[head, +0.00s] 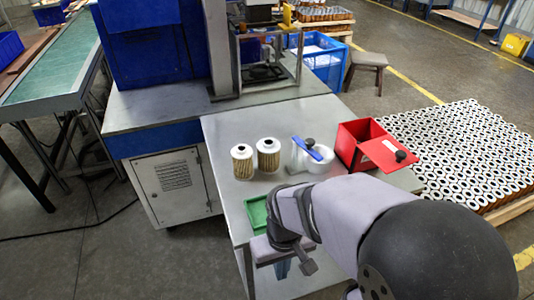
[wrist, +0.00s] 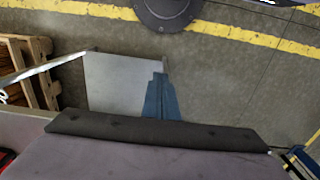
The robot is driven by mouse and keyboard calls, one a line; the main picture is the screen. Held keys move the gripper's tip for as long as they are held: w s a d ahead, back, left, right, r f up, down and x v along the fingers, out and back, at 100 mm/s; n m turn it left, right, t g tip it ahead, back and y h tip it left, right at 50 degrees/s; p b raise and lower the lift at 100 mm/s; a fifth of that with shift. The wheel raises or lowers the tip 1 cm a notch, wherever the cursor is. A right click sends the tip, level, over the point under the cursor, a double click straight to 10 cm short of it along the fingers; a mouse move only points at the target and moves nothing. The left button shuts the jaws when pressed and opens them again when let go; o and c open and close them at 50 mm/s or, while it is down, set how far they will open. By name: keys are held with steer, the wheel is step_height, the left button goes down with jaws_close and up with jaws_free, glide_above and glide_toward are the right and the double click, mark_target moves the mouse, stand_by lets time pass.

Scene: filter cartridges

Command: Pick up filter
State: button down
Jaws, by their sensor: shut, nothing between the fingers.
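Two filters, pale-topped cylinders with tan pleated sides, stand upright on the grey table in the head view: the left filter (head: 242,162) and the right filter (head: 268,156). They are side by side with a small gap. My gripper (wrist: 160,76) shows in the wrist view with its blue fingers together and nothing between them. In the head view my gripper (head: 283,268) is low at the near part of the table, well nearer than both filters and partly hidden by my wrist. No filter shows in the wrist view.
A green tray (head: 256,213) lies nearer than the filters, partly behind my arm. Right of the filters are a white container (head: 318,163) with a blue-handled piece and an open red box (head: 360,132). The table (head: 225,130) is clear behind the filters.

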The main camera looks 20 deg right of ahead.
steer(key=c, duration=0.9)
jaws_free()
steer(key=m+p, duration=0.6)
steer(key=p, duration=0.7)
glide_toward(268, 154)
steer(key=shift+w+d+f, duration=0.2)
steer(key=shift+w+f, duration=0.2)
steer(key=shift+w, duration=0.25)
steer(key=shift+w+d+f, duration=0.15)
steer(key=shift+w+f, duration=0.2)
steer(key=shift+w, duration=0.25)
steer(key=shift+w+d+r+m, duration=0.1)
steer(key=shift+w+d+m, duration=0.2)
steer(key=shift+w+m, duration=0.15)
steer(key=shift+f+p, duration=1.7)
steer(key=shift+f, duration=4.3)
